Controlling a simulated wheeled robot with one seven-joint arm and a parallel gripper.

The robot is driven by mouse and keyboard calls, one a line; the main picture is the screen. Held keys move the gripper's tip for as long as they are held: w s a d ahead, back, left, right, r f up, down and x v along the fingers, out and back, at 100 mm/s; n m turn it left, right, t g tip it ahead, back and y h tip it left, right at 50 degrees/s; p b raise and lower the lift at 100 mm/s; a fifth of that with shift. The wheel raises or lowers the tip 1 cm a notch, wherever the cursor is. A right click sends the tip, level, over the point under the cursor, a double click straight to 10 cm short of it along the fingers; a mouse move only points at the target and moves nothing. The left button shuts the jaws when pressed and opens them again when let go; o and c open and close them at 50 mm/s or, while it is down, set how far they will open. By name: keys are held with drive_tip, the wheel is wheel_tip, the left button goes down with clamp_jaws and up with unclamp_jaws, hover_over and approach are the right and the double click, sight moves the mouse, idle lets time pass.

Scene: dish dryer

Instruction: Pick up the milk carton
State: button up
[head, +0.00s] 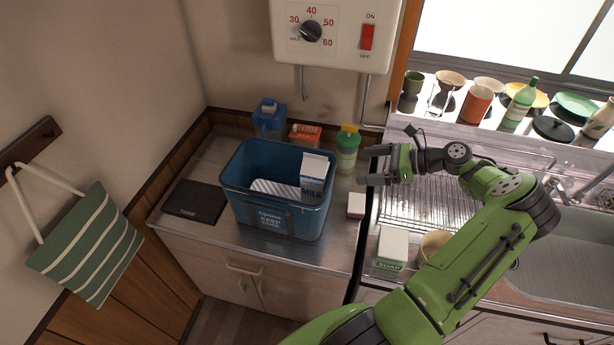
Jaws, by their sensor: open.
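The milk carton (315,175) is white with dark "MILK" lettering and stands, slightly tilted, inside a blue bin (262,214) on the counter. My gripper (366,166) is to the right of the carton, beyond the bin's right edge. It is open and empty, with its two fingers pointing left. A gap lies between the fingertips and the carton.
A green bottle with a yellow cap (347,150) stands between bin and gripper. A blue container (269,119) and an orange box (305,134) stand behind the bin. A soap box (392,248) and a bowl (433,245) are beside my arm. A black pad (194,202) lies left.

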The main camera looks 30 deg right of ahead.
sight(327, 168)
drive_tip(key=x, duration=1.4)
drive_tip(key=shift+w+a+f+b, duration=0.15)
drive_tip(key=shift+f+b, duration=0.1)
drive_tip(key=shift+b, duration=0.1)
drive_tip(key=shift+c, duration=0.6)
clamp_jaws()
drive_tip(key=shift+r, duration=0.2)
